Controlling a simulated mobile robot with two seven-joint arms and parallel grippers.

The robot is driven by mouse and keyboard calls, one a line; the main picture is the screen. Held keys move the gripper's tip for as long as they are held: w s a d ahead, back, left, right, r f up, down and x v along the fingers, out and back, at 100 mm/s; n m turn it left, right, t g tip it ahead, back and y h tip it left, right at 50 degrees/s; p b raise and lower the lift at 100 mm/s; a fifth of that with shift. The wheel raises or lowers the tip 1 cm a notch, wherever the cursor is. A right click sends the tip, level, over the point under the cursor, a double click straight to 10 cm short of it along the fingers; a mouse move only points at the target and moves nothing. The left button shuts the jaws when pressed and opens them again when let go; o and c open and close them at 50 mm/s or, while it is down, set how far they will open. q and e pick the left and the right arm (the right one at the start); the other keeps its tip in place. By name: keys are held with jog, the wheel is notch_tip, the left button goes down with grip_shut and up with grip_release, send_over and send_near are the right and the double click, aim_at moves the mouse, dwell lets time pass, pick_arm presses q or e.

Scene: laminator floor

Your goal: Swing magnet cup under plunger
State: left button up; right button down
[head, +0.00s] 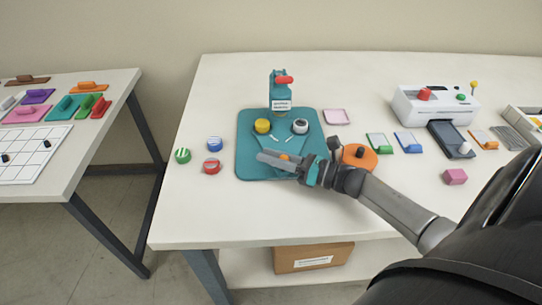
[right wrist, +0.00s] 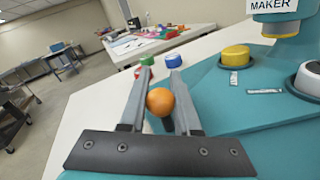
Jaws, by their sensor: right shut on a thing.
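The teal badge maker (head: 246,160) stands on the white table. Its plunger head (head: 282,103) is at the back, under a red handle (head: 284,79). In front of it are a yellow cup (head: 262,126) on the left and a white-rimmed dark cup (head: 300,126) on the right, one to each side of the plunger. Their small labels are unreadable, so I cannot tell which is the magnet cup. My right gripper (head: 268,159) is shut on the orange knob (head: 284,157) at the front; the knob sits between the fingers in the right wrist view (right wrist: 160,102). My left gripper is not in view.
Green, blue and red round pieces (head: 212,166) lie left of the base. An orange disc (head: 360,156) is right of my gripper, and a pink tray (head: 337,116) lies behind it. A white laminator (head: 440,108) stands farther right. The table's front left is clear.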

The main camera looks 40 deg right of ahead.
jog(key=c, duration=0.6)
grip_release()
jog(key=v, duration=1.5)
jog(key=shift+s+d, duration=0.1)
